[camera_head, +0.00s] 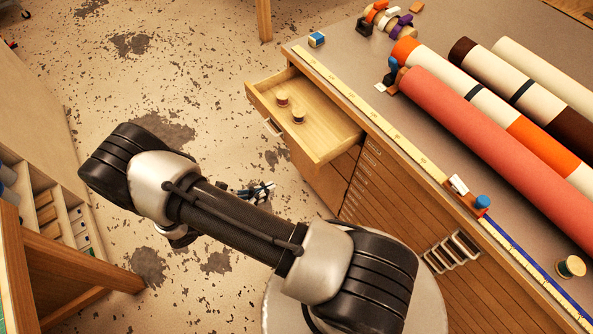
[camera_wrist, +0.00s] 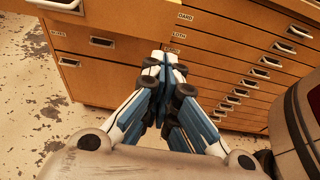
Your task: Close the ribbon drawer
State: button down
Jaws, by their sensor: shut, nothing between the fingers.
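A wooden drawer (camera_head: 328,128) stands open at the far left end of the cabinet in the head view. Two small spools, one at its left (camera_head: 282,98) and one nearer its middle (camera_head: 298,116), stand inside it. In the wrist view my gripper (camera_wrist: 173,58) is shut and empty, in front of the labelled drawer fronts; contact cannot be told.
The cabinet (camera_head: 400,195) has several shut drawers with handles. Its top holds fabric rolls, including a coral one (camera_head: 480,150), and a yellow ruler strip (camera_head: 350,95) along the edge. A wooden shelf unit (camera_head: 60,250) stands at left. The floor (camera_head: 190,80) left of the drawer is clear.

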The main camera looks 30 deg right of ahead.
jog(key=b, duration=0.2)
send_near(311, 170)
jog(key=x, duration=0.4)
jog(key=shift+d+f, duration=0.15)
jog(key=shift+f, duration=0.15)
jog(key=shift+d+r, duration=0.1)
jog(key=shift+d, duration=0.7)
